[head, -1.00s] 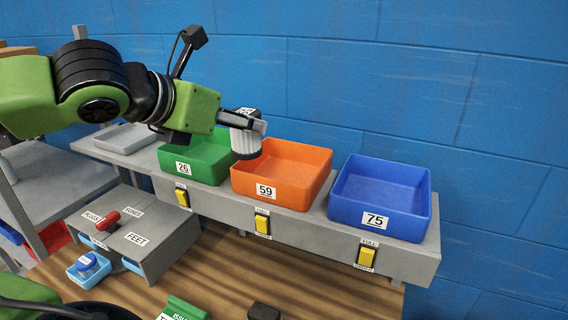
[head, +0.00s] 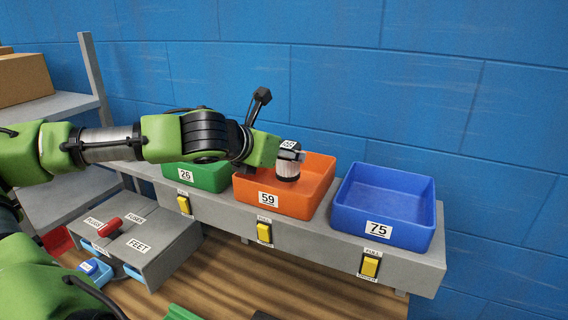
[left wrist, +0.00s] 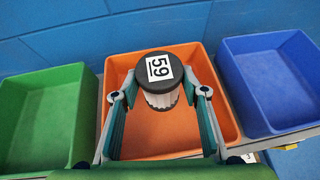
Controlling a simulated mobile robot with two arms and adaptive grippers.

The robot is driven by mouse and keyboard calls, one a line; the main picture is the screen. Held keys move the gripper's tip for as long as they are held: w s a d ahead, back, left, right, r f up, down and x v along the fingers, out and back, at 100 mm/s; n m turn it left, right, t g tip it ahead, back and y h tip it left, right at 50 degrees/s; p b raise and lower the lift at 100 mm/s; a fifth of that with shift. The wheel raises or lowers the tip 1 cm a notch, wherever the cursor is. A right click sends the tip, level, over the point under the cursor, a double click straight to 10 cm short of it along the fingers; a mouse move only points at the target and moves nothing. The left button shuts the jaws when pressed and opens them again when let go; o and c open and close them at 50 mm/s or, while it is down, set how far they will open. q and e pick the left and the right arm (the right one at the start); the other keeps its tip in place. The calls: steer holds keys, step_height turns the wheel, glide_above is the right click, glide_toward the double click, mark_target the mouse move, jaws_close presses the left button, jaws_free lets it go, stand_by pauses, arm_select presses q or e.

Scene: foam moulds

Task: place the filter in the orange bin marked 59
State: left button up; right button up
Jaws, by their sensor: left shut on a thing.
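The filter (left wrist: 159,95) is a white ribbed cylinder with a black cap and a label reading 59. My left gripper (left wrist: 160,99) is shut on it, a finger on each side. In the head view the filter (head: 287,170) hangs upright over the orange bin marked 59 (head: 268,201), at or just above its rim. The left wrist view shows the orange bin (left wrist: 205,55) behind and below the filter. I cannot tell whether the filter touches the bin. My right gripper is not in view.
A green bin marked 26 (head: 185,175) stands to the left and a blue bin marked 75 (head: 387,232) to the right, on a grey shelf (head: 320,236) with yellow switches. A grey drawer unit (head: 150,240) is at lower left.

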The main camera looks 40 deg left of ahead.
mark_target(281, 164)
arm_select(q)
steer(key=shift+f, duration=1.4)
steer(key=shift+s, duration=0.1)
steer(key=shift+f, duration=0.2)
steer(key=o, duration=1.2)
steer(key=shift+c, duration=0.2)
steer(key=shift+r, duration=0.1)
